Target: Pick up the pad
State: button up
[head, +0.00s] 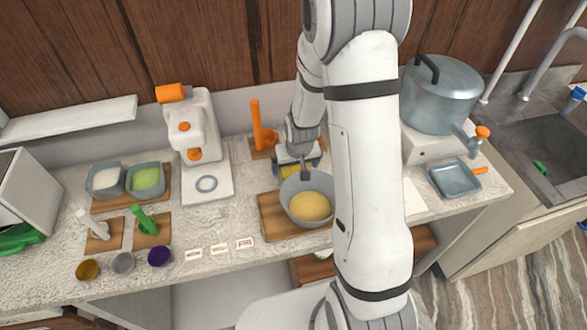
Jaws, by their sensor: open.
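My gripper (297,170) points down at the back of the counter, just behind a grey bowl (289,191) of yellow contents. Its jaws are open, but one finger and the bowl rim hide much of the space between them. A small yellow thing (290,170) shows at the fingers. It may be the pad, but I cannot tell, nor whether the fingers touch it. A small green piece (540,167), also pad-like, lies in the sink at the far right, well away from my gripper.
The bowl stands on a wooden board (270,216). An orange upright holder (257,125) stands left of my gripper, and a white machine (196,130) further left. A large steel pot (440,95) and a blue-grey tray (455,180) are right. My arm hides part of the counter.

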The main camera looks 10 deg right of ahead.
aim_at(295, 168)
jog(key=shift+c, duration=0.3)
jog(key=c, duration=0.8)
jog(key=shift+o, duration=0.2)
jog(key=shift+r, duration=0.1)
notch_tip(295, 168, up, 10)
jog(key=b, duration=0.1)
jog(key=shift+b, duration=0.4)
jog(key=o, duration=0.4)
jog(key=shift+c, duration=1.4)
jog(key=shift+s, duration=0.1)
